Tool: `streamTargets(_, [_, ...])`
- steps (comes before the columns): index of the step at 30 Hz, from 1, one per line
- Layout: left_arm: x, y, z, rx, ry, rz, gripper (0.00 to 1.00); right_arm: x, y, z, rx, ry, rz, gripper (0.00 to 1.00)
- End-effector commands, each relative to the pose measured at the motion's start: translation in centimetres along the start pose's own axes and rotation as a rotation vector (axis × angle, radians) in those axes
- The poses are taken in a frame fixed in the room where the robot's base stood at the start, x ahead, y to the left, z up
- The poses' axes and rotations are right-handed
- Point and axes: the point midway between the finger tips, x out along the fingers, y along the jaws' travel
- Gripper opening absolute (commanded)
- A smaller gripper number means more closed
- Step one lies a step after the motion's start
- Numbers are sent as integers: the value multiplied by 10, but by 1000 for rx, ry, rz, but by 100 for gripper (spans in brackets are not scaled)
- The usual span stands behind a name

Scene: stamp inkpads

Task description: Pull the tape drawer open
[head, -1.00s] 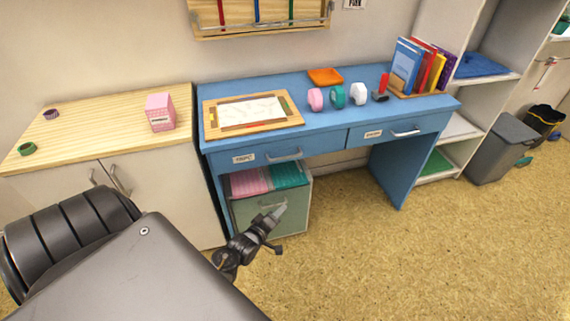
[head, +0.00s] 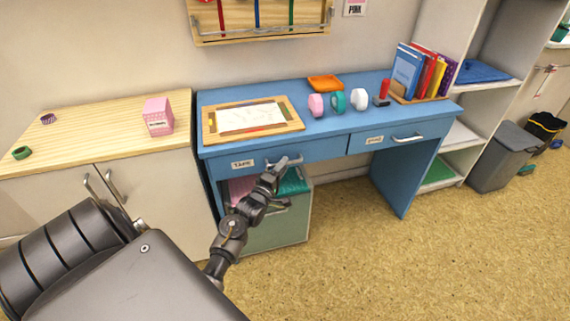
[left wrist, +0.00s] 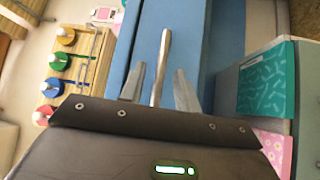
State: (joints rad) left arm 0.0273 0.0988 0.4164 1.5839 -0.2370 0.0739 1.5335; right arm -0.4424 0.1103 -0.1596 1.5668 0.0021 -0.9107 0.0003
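The tape drawer (head: 226,164) is the left drawer of the blue desk, marked with a white label, and its front looks flush with the desk. Its metal handle (head: 291,161) is partly covered by my left gripper (head: 274,172) in the head view. In the left wrist view the handle (left wrist: 163,55) runs between the two fingers of my left gripper (left wrist: 157,86). The fingers are open, one on each side of the handle, with gaps showing. The blue drawer front (left wrist: 191,35) lies beyond them. My right gripper is in neither view.
A second drawer (head: 400,146) with its own handle is at the right. Under the tape drawer stands a green-fronted cabinet (head: 292,225) with pink and teal folders. The floor ahead is clear.

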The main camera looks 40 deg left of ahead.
Motion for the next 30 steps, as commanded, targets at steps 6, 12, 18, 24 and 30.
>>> streamTargets(6, [20,-1,0,-1,0,-1,32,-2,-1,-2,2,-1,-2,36])
streamTargets(12, [23,-1,0,0,0,-2,32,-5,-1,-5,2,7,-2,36])
streamTargets(18, [23,-1,0,0,0,-2,23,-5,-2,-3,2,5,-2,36])
streamTargets(24, [23,-1,0,0,0,-2,0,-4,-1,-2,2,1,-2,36])
streamTargets(30, [23,-1,0,0,0,-2,0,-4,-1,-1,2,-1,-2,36])
